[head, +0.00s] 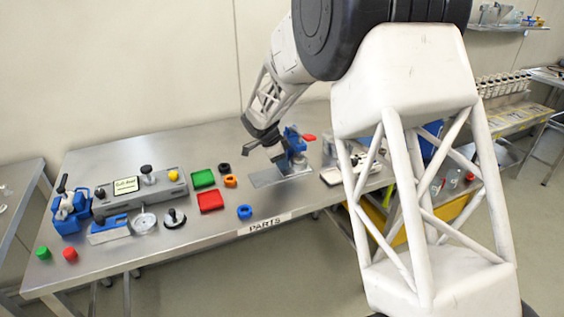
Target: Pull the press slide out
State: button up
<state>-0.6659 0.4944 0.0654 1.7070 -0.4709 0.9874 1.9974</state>
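A small blue press (296,150) with a red part beside its top stands near the right side of the steel table. A flat grey metal plate (266,179) extends to the left from its foot; it may be the press slide, but I cannot tell for sure. My gripper (277,160) points down just left of the press, above or at the inner end of the plate. The gripper is small and dark here, and its fingers are partly hidden against the press. I cannot see whether they touch the plate.
On the table (200,247) are a green tray (203,178), a red tray (210,201), rings, a grey control box (140,188) and a blue clamp device (71,211) at left. A PARTS label (264,224) marks the front edge. My arm hides much of the right side.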

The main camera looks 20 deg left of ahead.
grip_shut()
jog(key=shift+s+a, duration=3.65)
jog(key=shift+a, duration=0.05)
jog(key=o, duration=0.8)
grip_release()
jog(key=shift+r, duration=0.15)
jog(key=shift+v, duration=3.8)
